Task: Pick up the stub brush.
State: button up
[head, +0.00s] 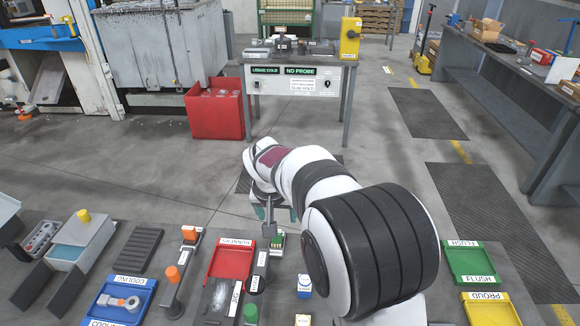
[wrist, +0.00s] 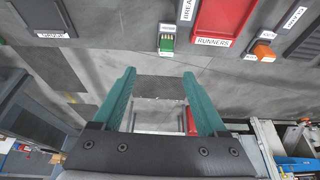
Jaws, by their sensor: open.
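A small green block with a pale bristle-like part (head: 278,242) looks like the stub brush, though no label I can read confirms it. It lies near the far edge of the work surface, right of the red tray. It also shows in the wrist view (wrist: 167,42), at the top centre, beyond my fingertips and apart from them. My gripper (wrist: 158,72) is open and empty, its teal fingers spread wide over the floor. In the head view my gripper (head: 276,213) is partly hidden by my arm, just beyond the green block.
The red runners tray (head: 232,263) is left of the green block, with an orange-topped item (head: 190,235) further left. A blue cooling tray (head: 123,300) is at left; a green flush tray (head: 472,264) is at right.

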jog(key=x, duration=0.5)
jog(key=a+x, duration=0.1)
jog(key=x, duration=0.5)
jog(key=w+x, duration=0.1)
jog(key=x, duration=0.5)
jog(key=shift+a+r, duration=0.25)
jog(key=shift+r, duration=0.05)
grip_shut()
